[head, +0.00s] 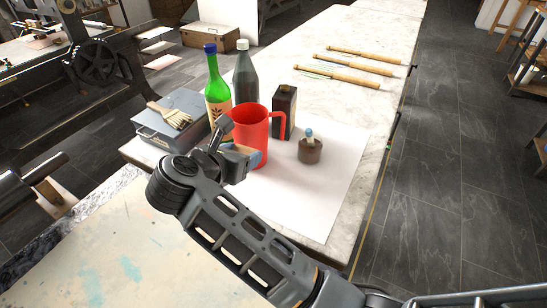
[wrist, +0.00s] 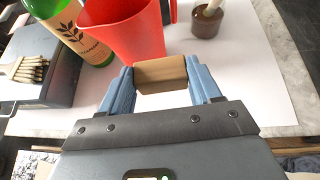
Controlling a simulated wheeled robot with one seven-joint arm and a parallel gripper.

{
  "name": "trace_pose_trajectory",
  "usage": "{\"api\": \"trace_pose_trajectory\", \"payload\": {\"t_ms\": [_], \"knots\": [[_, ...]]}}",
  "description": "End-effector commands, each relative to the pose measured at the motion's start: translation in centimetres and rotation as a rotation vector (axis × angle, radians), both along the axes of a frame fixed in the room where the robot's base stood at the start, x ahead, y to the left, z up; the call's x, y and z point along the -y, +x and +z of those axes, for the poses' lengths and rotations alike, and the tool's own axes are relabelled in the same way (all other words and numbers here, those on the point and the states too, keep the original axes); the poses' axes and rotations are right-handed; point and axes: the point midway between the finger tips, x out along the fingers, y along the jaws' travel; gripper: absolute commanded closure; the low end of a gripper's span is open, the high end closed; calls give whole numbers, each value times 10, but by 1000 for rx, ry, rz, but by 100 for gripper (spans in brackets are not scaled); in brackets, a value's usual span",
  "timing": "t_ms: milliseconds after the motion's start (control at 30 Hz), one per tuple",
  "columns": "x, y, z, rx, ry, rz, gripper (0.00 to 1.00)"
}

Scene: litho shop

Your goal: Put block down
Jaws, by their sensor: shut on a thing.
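A small brown wooden block (wrist: 160,74) is between the blue fingertips of my gripper (wrist: 161,83) in the wrist view. In the head view my gripper (head: 241,153) is over the near part of the white sheet (head: 292,205), close in front of the red pitcher (head: 251,135). The block is mostly hidden there by my arm. The pitcher also stands right behind the block in the wrist view (wrist: 128,30). I cannot tell whether the block touches the sheet or the pitcher.
A green bottle (head: 213,84), dark bottle (head: 246,75), dark can (head: 285,110) and brown jar (head: 310,151) stand around the pitcher. A brush (head: 171,115) lies on a grey box (head: 160,135) at left. The sheet's right and front parts are clear.

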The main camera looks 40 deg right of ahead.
Motion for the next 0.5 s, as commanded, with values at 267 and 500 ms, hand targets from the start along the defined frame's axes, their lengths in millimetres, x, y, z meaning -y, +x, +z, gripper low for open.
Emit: {"api": "trace_pose_trajectory", "payload": {"t_ms": [267,500], "knots": [[13,-9,2,-4,-1,-90,67],[59,-26,-27,-7,-1,-90,67]]}}
